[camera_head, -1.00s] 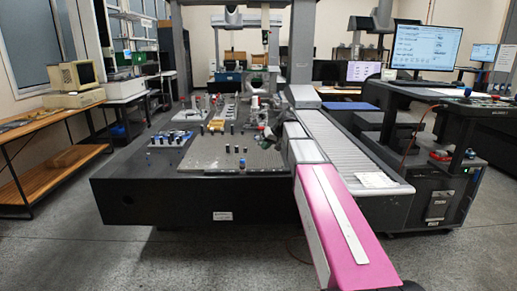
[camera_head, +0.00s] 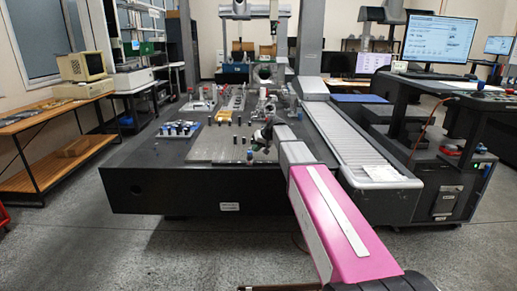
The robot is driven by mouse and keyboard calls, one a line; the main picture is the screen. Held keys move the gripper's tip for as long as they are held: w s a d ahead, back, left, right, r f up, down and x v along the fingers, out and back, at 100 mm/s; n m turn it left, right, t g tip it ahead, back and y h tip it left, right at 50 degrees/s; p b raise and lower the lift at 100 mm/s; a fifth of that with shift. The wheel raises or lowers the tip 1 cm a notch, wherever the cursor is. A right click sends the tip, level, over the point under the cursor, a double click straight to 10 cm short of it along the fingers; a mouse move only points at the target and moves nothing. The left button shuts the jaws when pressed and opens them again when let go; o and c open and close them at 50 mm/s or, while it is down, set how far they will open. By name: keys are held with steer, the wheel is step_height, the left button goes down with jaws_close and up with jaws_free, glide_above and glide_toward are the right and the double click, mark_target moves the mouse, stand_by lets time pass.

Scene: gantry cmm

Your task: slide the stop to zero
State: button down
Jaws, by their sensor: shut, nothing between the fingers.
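My gripper (camera_head: 260,138) is small and dark at the end of my pink and grey arm. It is shut and empty, over the right part of the grey plate on the big black table (camera_head: 170,187). The stop of the task is too small to pick out among the fixtures, and no zero mark can be read. My arm and gripper hide part of the table's right side.
The grey plate (camera_head: 215,146) holds small dark pegs. Several small fixtures (camera_head: 200,105) stand behind it. A ribbed grey cover (camera_head: 352,140) runs along the right side. A monitor (camera_head: 440,40) stands at the right, and a wooden shelf (camera_head: 50,108) at the left. The floor in front is clear.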

steer(key=shift+a, duration=0.1)
steer(key=a, duration=1.5)
steer(key=shift+w+a, duration=0.25)
steer(key=shift+a, duration=0.1)
